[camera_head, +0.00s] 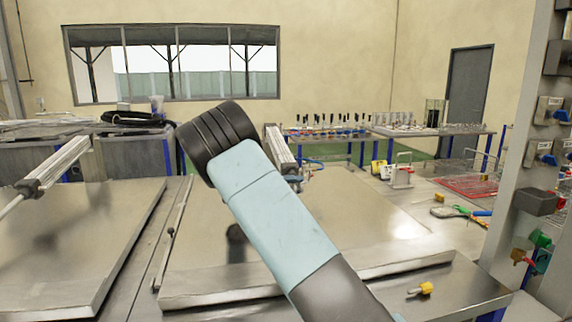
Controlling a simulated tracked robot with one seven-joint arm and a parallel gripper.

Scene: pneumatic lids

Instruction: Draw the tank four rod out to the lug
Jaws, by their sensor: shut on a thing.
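Two pneumatic cylinders show above flat metal lids. The left cylinder (58,166) slants up to the right, and its thin rod (12,206) points down to the left edge over the left lid (75,245). The second cylinder (279,147) stands behind my arm, over the right lid (345,215); my arm hides its lower end, so I cannot see its rod or a lug. I cannot read which one belongs to tank four. My gripper is out of view.
A yellow-headed pin (420,290) lies on the front ledge at right. A narrow bar (172,235) runs between the lids. A grey post (525,150) with valves stands at right. Tools (458,212) and a red rack (470,187) lie on the right bench.

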